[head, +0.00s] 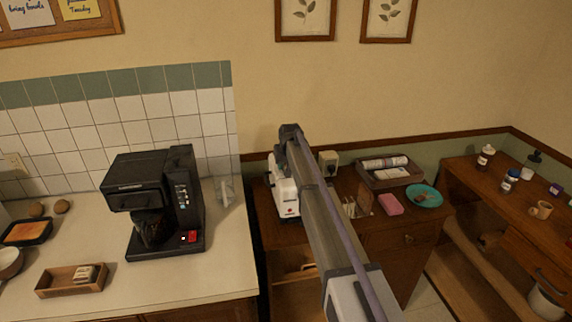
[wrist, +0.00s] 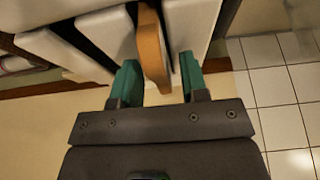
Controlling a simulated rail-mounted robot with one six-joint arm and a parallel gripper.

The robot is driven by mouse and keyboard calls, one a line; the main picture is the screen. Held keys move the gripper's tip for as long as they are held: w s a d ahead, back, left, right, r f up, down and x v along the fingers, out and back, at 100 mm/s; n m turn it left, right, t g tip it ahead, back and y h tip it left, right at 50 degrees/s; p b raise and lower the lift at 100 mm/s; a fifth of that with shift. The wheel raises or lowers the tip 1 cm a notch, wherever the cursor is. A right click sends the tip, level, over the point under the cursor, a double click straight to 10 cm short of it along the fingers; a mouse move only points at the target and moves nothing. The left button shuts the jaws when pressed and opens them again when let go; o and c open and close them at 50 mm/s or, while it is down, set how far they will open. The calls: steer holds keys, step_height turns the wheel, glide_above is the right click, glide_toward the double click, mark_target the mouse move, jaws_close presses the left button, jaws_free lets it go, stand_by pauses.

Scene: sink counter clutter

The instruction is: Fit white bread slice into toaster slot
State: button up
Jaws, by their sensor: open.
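The bread slice (wrist: 153,48) shows edge-on as a brown crust in the wrist view. It stands upright among white surfaces of the toaster (wrist: 108,32), with a dark slot-like gap beside it. How deep it sits in the slot cannot be told. My gripper (wrist: 158,63) is open, its two green fingers apart on either side of the slice. I see no clear contact between them and it. In the head view the white toaster (head: 284,192) stands on the wooden cabinet, partly covered by my arm. The gripper and the slice are hidden there.
A black coffee maker (head: 150,205) and a wooden box (head: 58,284) stand on the left counter. Right of the toaster are a tray (head: 372,181), a pink block (head: 390,204) and a teal plate (head: 424,195). A cabinet with jars (head: 482,160) stands at far right.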

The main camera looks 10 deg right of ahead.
steer(key=p+v, duration=1.1)
steer(key=v, duration=0.1)
